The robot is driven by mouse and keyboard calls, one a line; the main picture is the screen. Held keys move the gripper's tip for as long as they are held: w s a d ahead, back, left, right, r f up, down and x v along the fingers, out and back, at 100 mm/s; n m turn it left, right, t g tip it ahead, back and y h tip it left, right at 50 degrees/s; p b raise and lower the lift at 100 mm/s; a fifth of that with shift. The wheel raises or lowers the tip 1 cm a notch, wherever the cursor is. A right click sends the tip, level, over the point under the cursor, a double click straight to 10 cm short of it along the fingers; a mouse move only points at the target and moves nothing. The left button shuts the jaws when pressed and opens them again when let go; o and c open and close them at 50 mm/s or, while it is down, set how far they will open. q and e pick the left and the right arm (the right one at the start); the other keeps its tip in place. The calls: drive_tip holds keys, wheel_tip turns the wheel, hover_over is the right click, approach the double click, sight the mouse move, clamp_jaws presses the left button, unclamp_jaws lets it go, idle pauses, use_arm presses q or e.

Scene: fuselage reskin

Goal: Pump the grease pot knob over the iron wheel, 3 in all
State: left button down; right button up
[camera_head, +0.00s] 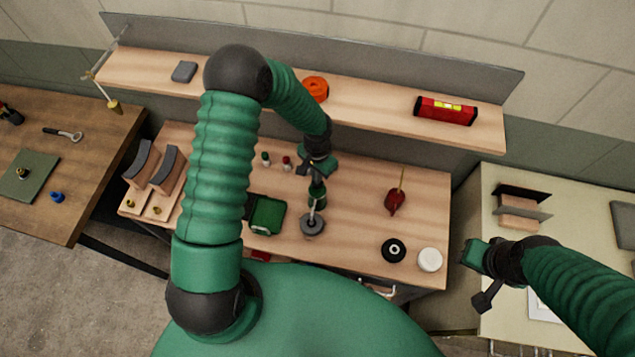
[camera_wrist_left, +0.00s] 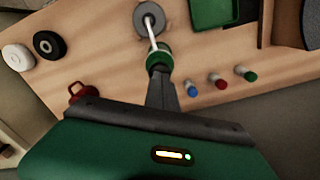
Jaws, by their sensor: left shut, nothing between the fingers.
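A grey round disc, which looks like the iron wheel (camera_head: 312,229), lies on the middle bench; it also shows in the left wrist view (camera_wrist_left: 149,20). A green round knob (camera_wrist_left: 158,56) with a pale rod slanting to the disc stands at my left fingertips. It looks like the grease pot's knob; any pot body is hidden or unclear. My left gripper (camera_head: 317,186) is shut with nothing between its fingers, its tips at or just above the knob; contact cannot be told. My right gripper (camera_head: 484,285) hangs at the right, away from these; its finger opening is unclear.
Beside the disc are a green tray (camera_head: 268,215), a red can with a thin spout (camera_head: 394,202), a black ring (camera_head: 393,250) and a white round piece (camera_head: 429,260). Several small bottles (camera_head: 286,163) stand behind. A shelf (camera_head: 370,105) runs along the back.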

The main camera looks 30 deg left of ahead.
use_arm(q)
drive_tip(key=shift+f+b, duration=0.6)
drive_tip(key=shift+f, duration=0.25)
drive_tip(key=shift+r, duration=0.15)
drive_tip(key=shift+r+p, duration=1.05)
drive_tip(key=shift+f, duration=0.2)
drive_tip(key=shift+f+b, duration=1.05)
drive_tip(key=shift+r+p, duration=1.05)
drive_tip(key=shift+r, duration=0.2)
drive_tip(key=shift+f, duration=0.15)
